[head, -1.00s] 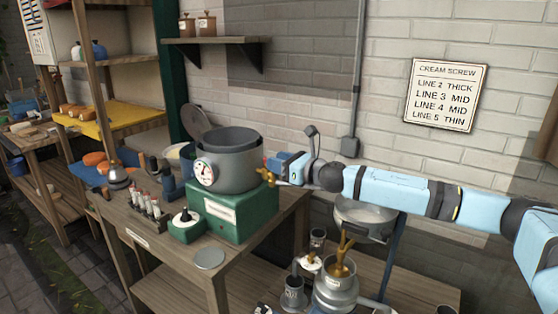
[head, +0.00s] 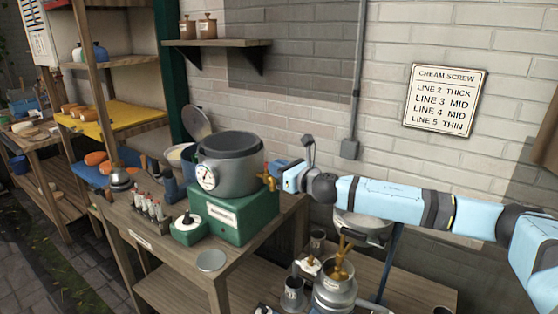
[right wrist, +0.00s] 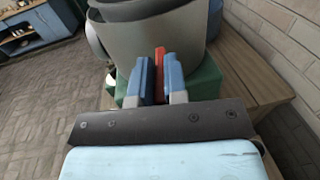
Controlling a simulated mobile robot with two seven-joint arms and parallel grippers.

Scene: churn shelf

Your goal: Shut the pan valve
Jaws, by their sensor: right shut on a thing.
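The grey metal pan (head: 232,172) stands on a green box (head: 238,222) on the wooden bench, with a round white gauge on its front. A brass valve (head: 269,179) sticks out of the pan's right side. My right gripper (head: 279,171) reaches the valve from the right. In the right wrist view, its blue fingers (right wrist: 160,80) are shut on a red lever (right wrist: 160,62) in front of the pan (right wrist: 150,40). The lever is mostly hidden by the fingers. My left gripper is not in view.
A small green box with a black knob (head: 188,228) and a rack of small bottles (head: 150,207) stand left of the pan. A lower bench holds a metal vessel with brass spouts (head: 336,285). The brick wall (head: 300,90) is close behind my right arm.

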